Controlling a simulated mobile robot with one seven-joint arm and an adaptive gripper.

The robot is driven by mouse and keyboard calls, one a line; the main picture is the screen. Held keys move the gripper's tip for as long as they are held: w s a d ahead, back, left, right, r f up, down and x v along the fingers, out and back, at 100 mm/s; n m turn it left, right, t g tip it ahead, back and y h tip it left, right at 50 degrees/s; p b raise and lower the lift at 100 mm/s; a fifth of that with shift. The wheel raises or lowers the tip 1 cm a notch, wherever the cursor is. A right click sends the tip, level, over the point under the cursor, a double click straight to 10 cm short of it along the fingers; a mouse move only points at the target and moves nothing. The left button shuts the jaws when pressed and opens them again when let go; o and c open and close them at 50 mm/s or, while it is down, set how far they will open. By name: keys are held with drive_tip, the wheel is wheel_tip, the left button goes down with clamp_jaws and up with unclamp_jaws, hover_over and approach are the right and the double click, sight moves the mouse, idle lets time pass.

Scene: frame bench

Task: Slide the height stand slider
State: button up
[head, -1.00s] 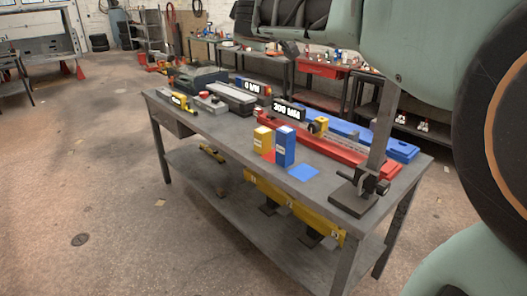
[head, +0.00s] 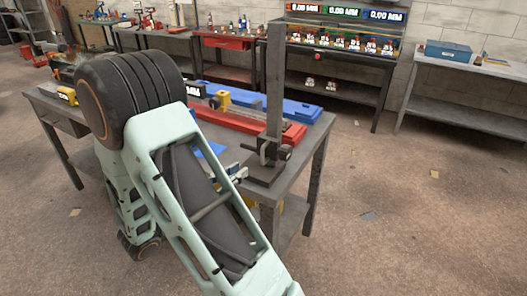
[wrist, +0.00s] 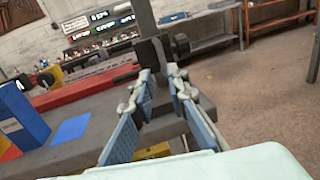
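The height stand is a dark upright post (head: 275,85) on a flat base plate (head: 268,172) at the near right corner of the bench. Its slider (head: 272,151) is a black block with a round knob, low on the post just above the base. In the wrist view the slider (wrist: 152,50) shows straight ahead, just beyond my fingertips. My gripper (head: 238,173) is left of the slider, close to it, partly hidden by my arm. In the wrist view my gripper (wrist: 160,74) has its blue fingers apart with nothing held between them. I cannot tell whether a tip touches the slider.
A long red rail (head: 238,120) and a blue one (head: 300,108) lie on the bench behind the stand. A blue box (wrist: 18,115) and a blue square (wrist: 71,128) are left of my gripper. Open floor lies to the right of the bench.

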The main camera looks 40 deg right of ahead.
sight(262, 161)
drive_tip(key=d, duration=0.3)
drive_tip(key=w+d, duration=0.1)
drive_tip(key=d, duration=0.6)
drive_tip(key=shift+w+d, duration=0.3)
drive_tip(key=shift+w, duration=0.1)
clamp_jaws()
wheel_tip(262, 161, up, 21)
drive_tip(key=p, duration=1.4)
drive_tip(key=shift+r, duration=0.15)
